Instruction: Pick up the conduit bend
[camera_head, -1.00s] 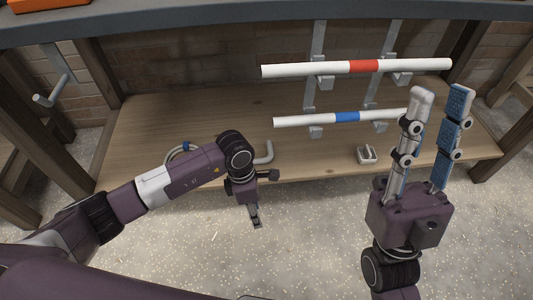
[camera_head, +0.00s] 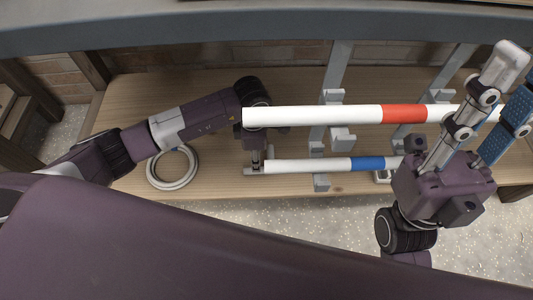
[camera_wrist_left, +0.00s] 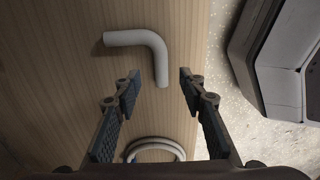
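The conduit bend (camera_wrist_left: 150,41) is a grey L-shaped tube lying on the wooden bench top in the left wrist view. One end of it shows between the fingertips of my left gripper (camera_wrist_left: 160,78), which is open and empty; I cannot tell the height gap. In the head view the bend is not clearly seen, hidden around my left arm and the white tubes. There, my left gripper (camera_head: 255,165) points down over the bench near the left end of the lower tube. My right gripper (camera_head: 517,77) is raised at the right with its fingers apart and empty.
A grey cable coil (camera_head: 172,183) lies on the bench (camera_head: 120,100) left of my left gripper. White tubes with a red band (camera_head: 404,114) and a blue band (camera_head: 368,163) rest on metal brackets (camera_head: 338,75). A small metal part (camera_head: 382,177) is partly hidden.

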